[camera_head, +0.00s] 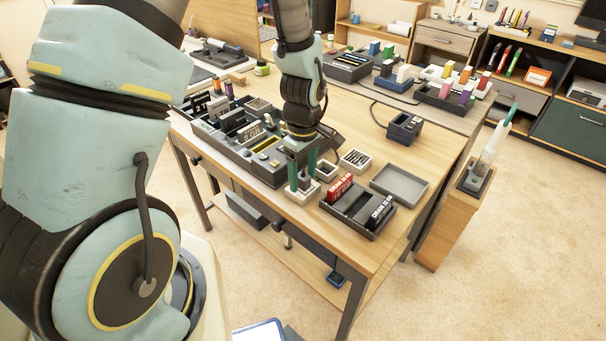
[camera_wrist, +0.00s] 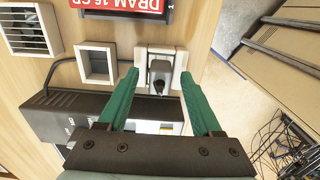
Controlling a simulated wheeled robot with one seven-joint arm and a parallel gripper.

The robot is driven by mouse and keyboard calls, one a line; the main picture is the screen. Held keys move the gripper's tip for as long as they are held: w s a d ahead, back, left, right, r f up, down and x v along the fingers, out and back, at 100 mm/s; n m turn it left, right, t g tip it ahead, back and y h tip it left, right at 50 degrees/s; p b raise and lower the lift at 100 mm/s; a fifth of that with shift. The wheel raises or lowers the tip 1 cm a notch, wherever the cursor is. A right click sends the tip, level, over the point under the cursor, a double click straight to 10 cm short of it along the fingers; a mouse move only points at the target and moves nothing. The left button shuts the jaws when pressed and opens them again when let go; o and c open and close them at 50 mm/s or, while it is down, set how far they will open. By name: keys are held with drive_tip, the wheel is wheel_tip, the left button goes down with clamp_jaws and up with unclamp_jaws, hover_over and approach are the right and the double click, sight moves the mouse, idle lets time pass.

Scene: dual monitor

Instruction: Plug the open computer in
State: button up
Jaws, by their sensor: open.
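My gripper (camera_head: 302,178) is open, with two green fingers pointing down at the table's front edge. In the wrist view, a dark plug-like piece (camera_wrist: 160,73) stands in a white holder (camera_wrist: 143,56) between the fingertips, with a gap on each side. The white holder also shows in the head view (camera_head: 303,196) under the fingers. A dark cable (camera_wrist: 57,68) runs left of the holder. A long dark open case with parts inside (camera_head: 228,152), perhaps the open computer, lies left of and behind my gripper. Its socket cannot be made out.
A dark tray (camera_head: 352,221) with red and black DRAM boxes stands right of my gripper, beside an empty grey tray (camera_head: 400,184). Small white boxes (camera_head: 355,159) sit close behind. A dark device (camera_head: 404,127) is further back. Clear wood lies around it.

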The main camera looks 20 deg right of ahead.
sight(303, 176)
drive_tip(key=shift+r, duration=0.1)
wheel_tip(303, 176, up, 11)
drive_tip(key=b, duration=0.1)
idle(0.4)
drive_tip(key=shift+f, duration=0.2)
drive_tip(key=a+r+m, duration=0.2)
drive_tip(key=a+m, duration=0.1)
drive_tip(key=a, duration=0.9)
drive_tip(key=w+a+r+m+t, duration=0.1)
drive_tip(key=a+m, duration=0.3)
drive_tip(key=a, duration=0.9)
drive_tip(key=shift+a+r+t, duration=0.2)
drive_tip(key=shift+r+t, duration=0.1)
drive_tip(key=shift+r, duration=0.3)
